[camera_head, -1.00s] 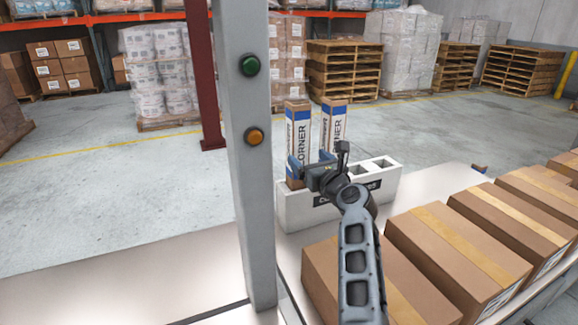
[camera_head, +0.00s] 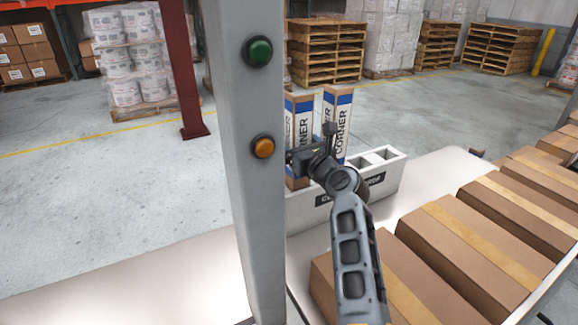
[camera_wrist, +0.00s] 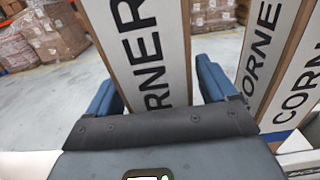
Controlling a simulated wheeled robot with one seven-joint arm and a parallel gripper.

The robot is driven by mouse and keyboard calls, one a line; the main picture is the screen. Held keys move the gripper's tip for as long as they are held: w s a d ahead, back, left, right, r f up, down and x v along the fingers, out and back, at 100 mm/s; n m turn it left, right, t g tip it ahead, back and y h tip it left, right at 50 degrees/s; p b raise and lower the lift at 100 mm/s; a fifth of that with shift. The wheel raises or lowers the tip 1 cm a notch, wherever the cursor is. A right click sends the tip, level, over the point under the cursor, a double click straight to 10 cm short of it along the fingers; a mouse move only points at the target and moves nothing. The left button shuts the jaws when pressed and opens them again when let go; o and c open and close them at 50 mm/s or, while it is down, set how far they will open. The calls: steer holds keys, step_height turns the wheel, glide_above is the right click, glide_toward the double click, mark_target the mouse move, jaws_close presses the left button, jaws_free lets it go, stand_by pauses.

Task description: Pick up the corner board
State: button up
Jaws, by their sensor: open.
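Two tall corner board packs stand upright in a white divided holder (camera_head: 392,165), brown with blue bands and white "CORNER" labels. The left corner board (camera_head: 301,125) is partly hidden by the post and my gripper; the right corner board (camera_head: 337,112) stands beside it. My gripper (camera_head: 298,160) is at the left board, at about mid-height. In the wrist view the left corner board (camera_wrist: 150,50) stands between the blue fingers of my open gripper (camera_wrist: 156,88), with a gap visible at the right finger. The right board (camera_wrist: 262,45) is just outside the right finger.
A grey post (camera_head: 240,120) with a green and an orange button rises close in front, left of the holder. Brown cartons (camera_head: 460,250) line the right side of the white table (camera_head: 440,172). Pallets (camera_head: 325,52) stand far behind.

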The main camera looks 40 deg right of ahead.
steer(key=shift+c, duration=0.2)
steer(key=c, duration=1.4)
